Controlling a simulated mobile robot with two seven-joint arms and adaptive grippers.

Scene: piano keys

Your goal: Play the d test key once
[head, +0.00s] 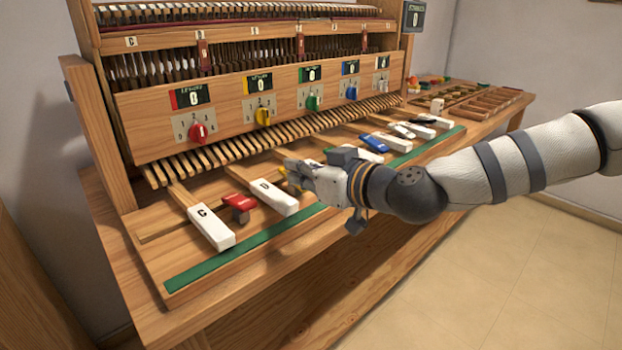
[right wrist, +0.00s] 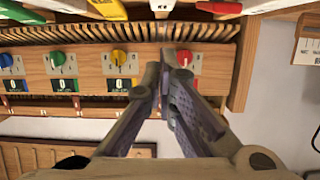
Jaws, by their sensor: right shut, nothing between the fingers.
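The D key (head: 273,197) is a white block marked D on a wooden lever, between a red key and a yellow key. In the right wrist view, the white end of a key between the red and yellow ones (right wrist: 163,6) shows at the top edge. My right gripper (head: 289,164) is shut and empty. In the head view its fingertips are just up and right of the D key's white block, covering most of the yellow key. In the right wrist view the fingertips (right wrist: 165,58) point up toward the white key. I cannot tell their exact height above the levers. My left gripper is out of view.
The white C key (head: 210,228) and red key (head: 238,202) lie left of the D key. A blue key (head: 373,143) and several others lie right. A panel with coloured knobs, such as the red knob (head: 199,132), stands behind. A green strip (head: 240,247) runs along the front.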

